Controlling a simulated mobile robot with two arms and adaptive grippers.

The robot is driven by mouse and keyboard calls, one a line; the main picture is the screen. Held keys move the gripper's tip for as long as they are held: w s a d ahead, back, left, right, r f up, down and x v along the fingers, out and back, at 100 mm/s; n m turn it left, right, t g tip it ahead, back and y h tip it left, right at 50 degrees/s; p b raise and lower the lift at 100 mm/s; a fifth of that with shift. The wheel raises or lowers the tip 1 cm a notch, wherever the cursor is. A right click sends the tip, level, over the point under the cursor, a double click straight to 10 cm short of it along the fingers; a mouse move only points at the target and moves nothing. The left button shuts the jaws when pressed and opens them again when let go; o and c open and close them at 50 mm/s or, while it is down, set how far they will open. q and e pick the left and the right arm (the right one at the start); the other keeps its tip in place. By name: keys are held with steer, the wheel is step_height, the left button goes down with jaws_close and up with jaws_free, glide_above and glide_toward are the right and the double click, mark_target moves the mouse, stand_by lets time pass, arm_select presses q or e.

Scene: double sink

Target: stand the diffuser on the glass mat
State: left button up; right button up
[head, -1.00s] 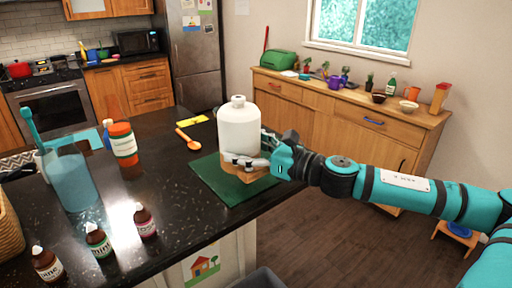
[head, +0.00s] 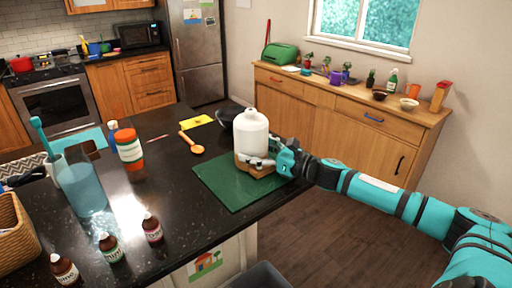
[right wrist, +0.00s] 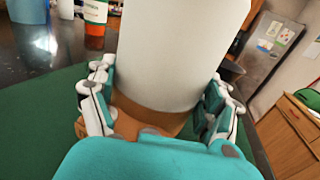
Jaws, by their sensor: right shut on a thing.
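The diffuser (head: 250,133) is a white bottle-shaped body on a wooden base. It stands upright over the right part of the dark green glass mat (head: 218,184) on the black counter. My right gripper (head: 258,164) comes from the right and is shut around the wooden base. In the right wrist view the fingers hold both sides of the diffuser (right wrist: 178,55), low down, with the glass mat (right wrist: 60,110) around it. The gripper hides the underside of the base, so I cannot tell whether it touches the mat. My left gripper is out of view.
A wooden spoon (head: 191,143) and a yellow cloth (head: 197,121) lie behind the mat. An orange-and-white bottle (head: 130,148), a blue pitcher (head: 82,188) and several small brown bottles (head: 152,228) stand left. The counter's edge runs close by the mat's right side.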

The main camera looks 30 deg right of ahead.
steer(key=o, duration=1.1)
steer(key=shift+f, duration=0.15)
steer(key=o, duration=0.3)
steer(key=shift+o, duration=0.2)
